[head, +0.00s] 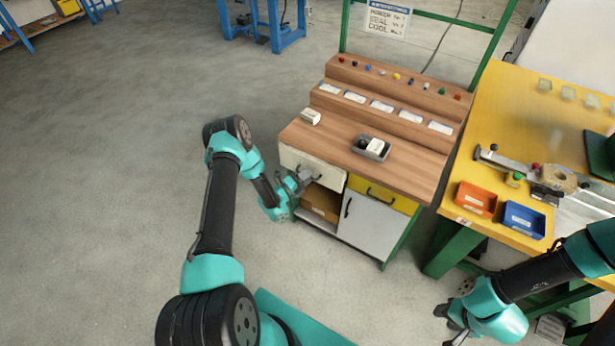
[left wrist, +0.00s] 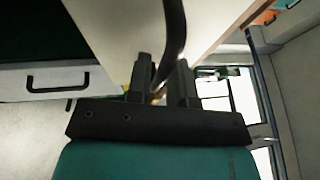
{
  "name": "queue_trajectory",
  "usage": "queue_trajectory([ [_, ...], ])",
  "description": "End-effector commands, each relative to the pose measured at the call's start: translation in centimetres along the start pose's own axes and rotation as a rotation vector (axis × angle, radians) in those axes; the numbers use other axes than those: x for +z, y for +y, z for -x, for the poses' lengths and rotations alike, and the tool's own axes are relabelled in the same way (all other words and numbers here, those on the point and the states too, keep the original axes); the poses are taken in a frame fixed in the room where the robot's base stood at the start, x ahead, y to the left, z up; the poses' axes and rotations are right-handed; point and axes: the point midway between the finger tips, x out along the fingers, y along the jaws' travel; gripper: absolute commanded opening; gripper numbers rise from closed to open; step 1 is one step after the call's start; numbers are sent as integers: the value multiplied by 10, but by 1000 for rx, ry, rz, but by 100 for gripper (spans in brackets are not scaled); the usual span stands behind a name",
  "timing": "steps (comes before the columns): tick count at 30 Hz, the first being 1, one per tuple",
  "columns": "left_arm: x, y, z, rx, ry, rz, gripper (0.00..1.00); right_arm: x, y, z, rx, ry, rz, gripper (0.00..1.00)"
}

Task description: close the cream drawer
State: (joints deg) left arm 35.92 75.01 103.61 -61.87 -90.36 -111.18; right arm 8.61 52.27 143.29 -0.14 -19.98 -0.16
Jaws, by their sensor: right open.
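The cream drawer (head: 296,160) is at the upper left of the wooden-topped bench's front, beside the yellow drawer (head: 384,196). Its front looks close to flush with the yellow one; I cannot tell exactly how far out it stands. My left gripper (head: 303,179) is at the cream drawer's front, over its handle. In the left wrist view the dark handle (left wrist: 174,30) runs between the two close-set fingers of the left gripper (left wrist: 161,78), with the cream front (left wrist: 110,35) behind. My right gripper (head: 448,322) is open and empty at the lower right, far from the drawer.
A cream block (head: 311,116) and a grey tray (head: 371,147) with small items stand on the bench top. Below are an open shelf and a white door (head: 363,220). A yellow table (head: 480,140) with orange and blue bins stands right. The floor at left is clear.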

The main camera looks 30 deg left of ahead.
Motion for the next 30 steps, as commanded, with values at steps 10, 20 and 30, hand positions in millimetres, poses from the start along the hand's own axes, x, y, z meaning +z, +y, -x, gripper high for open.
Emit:
queue_trajectory([
  [10,0,0,-4,0,0,0,21,0,0,0,0,0,0,43],
  [20,0,0,-4,0,0,0,0,0,0,0,0,0,0,43],
  [30,3,0,-3,0,-4,-2,0,0,0,0,0,0,0,43],
])
